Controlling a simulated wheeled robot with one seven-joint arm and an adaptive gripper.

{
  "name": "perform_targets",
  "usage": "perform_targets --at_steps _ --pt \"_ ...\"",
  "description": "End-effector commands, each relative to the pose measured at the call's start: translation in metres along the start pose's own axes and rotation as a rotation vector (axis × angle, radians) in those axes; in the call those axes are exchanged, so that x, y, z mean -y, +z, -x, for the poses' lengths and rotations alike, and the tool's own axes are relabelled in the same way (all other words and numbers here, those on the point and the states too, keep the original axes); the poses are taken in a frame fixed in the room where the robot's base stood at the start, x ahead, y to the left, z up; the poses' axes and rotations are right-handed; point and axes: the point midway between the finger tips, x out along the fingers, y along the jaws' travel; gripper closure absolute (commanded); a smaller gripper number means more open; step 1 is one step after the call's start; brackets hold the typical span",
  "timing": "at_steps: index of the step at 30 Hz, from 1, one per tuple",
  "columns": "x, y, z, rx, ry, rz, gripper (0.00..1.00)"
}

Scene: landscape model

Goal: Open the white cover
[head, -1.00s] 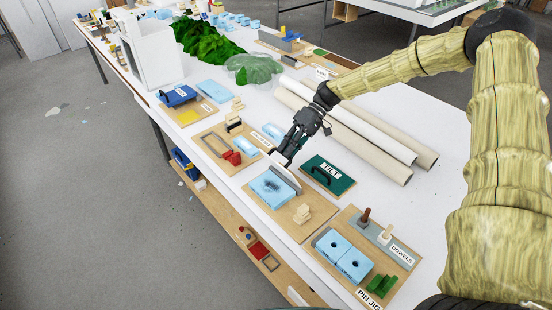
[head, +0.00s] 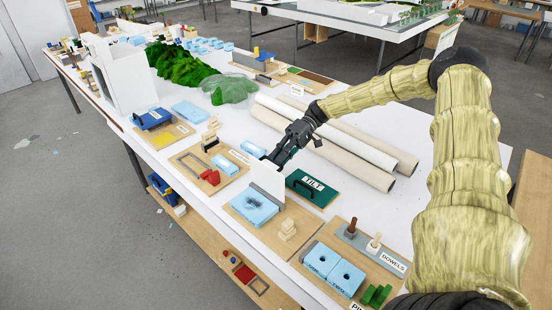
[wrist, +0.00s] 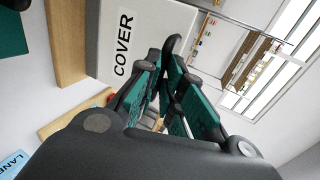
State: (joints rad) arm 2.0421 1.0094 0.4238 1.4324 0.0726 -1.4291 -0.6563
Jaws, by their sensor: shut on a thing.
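The white cover (head: 267,178) stands up about upright on a wooden board (head: 292,246), at the back edge of a light blue block (head: 254,210) with a dark hollow in its top. The block's top is uncovered. In the wrist view the cover (wrist: 145,42) shows its black "COVER" label close to the fingers. My gripper (head: 270,162) is at the cover's upper edge and is shut on it. In the wrist view the fingers (wrist: 163,72) meet at the cover's edge; the exact contact is partly hidden.
A green "TILT" board (head: 313,188) with a handle lies right behind the cover. A small cream stepped piece (head: 287,230) stands beside the blue block. Long rolls (head: 340,140) lie behind my gripper. The dowel board (head: 362,246) is at the front right.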

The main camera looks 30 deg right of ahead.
Motion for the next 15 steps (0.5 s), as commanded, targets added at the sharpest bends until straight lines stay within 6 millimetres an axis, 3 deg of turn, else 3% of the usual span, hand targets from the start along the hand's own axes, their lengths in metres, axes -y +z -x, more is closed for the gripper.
perform_targets --at_steps 1,9,10,12,15 --pt "-0.0073 0.0036 -0.0024 0.004 0.005 -0.008 1.0" --pt "-0.0088 0.0045 -0.0035 0.006 0.005 -0.01 1.0" --pt "-0.009 0.0046 -0.0036 0.006 0.005 -0.01 0.85" --pt "-0.0091 0.0048 -0.0037 0.007 0.005 -0.01 0.72" --pt "-0.0078 0.004 -0.0032 0.006 0.004 -0.009 0.68"
